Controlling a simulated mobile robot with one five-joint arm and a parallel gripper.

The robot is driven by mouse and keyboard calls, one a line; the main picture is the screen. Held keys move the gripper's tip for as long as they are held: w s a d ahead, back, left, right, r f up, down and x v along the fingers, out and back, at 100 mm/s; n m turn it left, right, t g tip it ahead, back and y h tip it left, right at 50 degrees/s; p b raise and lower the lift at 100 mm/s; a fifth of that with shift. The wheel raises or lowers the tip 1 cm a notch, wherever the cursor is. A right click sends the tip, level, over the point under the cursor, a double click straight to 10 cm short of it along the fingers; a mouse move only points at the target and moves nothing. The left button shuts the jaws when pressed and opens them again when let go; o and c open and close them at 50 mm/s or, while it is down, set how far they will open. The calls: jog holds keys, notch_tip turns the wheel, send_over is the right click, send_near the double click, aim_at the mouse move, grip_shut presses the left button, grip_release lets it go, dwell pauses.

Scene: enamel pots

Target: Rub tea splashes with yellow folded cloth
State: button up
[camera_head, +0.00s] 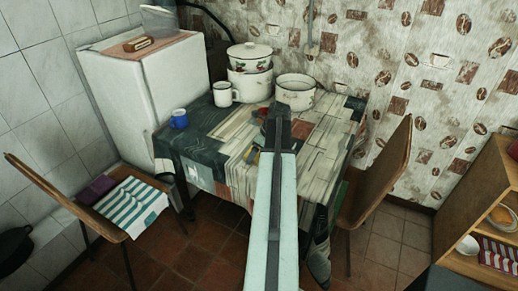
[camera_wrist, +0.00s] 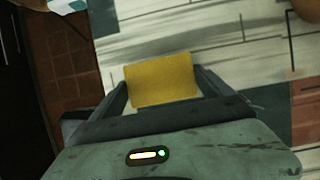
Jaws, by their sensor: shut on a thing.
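The yellow folded cloth (camera_wrist: 162,80) is between the two fingers of my gripper (camera_wrist: 164,86) in the wrist view. The gripper is shut on it, and the cloth's flat face shows over the patterned tablecloth. I cannot tell whether the cloth touches the table. In the head view my gripper (camera_head: 279,125) is over the middle of the table (camera_head: 235,150), with my arm hiding part of the tabletop. I cannot make out tea splashes for certain among the printed patches in either view.
A white mug (camera_head: 223,94), stacked enamel pots (camera_head: 250,80) and a wide white pot (camera_head: 295,92) stand at the table's back. A blue mug (camera_head: 180,118) is near its left edge. Chairs stand left (camera_head: 95,205) and right (camera_head: 380,175). A white fridge (camera_head: 150,90) is behind left.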

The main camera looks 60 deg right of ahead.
aim_at(248, 153)
jog(key=shift+s+a, duration=0.1)
jog(key=shift+a, duration=0.85)
jog(key=shift+w+r, duration=0.1)
jog(key=shift+w, duration=1.35)
jog(key=shift+w+d, duration=0.2)
jog(key=shift+d, duration=1.75)
jog(key=shift+w+d, duration=0.15)
jog(key=shift+d, duration=1.75)
jog(key=shift+w+d, duration=0.2)
jog(key=shift+d, duration=1.9)
jog(key=shift+s+a, duration=0.2)
jog(key=shift+a, duration=1.85)
jog(key=shift+s+a, duration=0.2)
jog(key=shift+a, duration=1.8)
jog(key=shift+s+a+f, duration=0.1)
jog(key=shift+s+a, duration=0.05)
jog(key=shift+a, duration=0.9)
jog(key=shift+s+a+f, duration=0.1)
jog(key=shift+a, duration=0.9)
